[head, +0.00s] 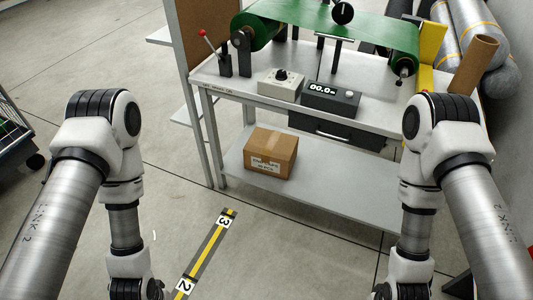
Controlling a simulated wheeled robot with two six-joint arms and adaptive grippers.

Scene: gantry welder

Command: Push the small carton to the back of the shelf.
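The small carton (270,153) is a brown cardboard box with a white label on its front. It sits upright on the lower shelf (335,190) of the bench, left of the middle, with bare shelf to its right. My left arm comes down on the left and my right arm on the right, both in front of the bench and apart from the carton. The grippers are at or below the bottom edge of the picture. Only small dark parts show at the ends of the arms, and no fingertips can be made out.
The bench top (385,118) overhangs the shelf and carries a green roll (330,25), a grey control box (281,84) and a black display box (331,98). A dark drawer (337,132) hangs under it. Bench legs (209,140) stand at the left. A wire cart (15,140) is at far left.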

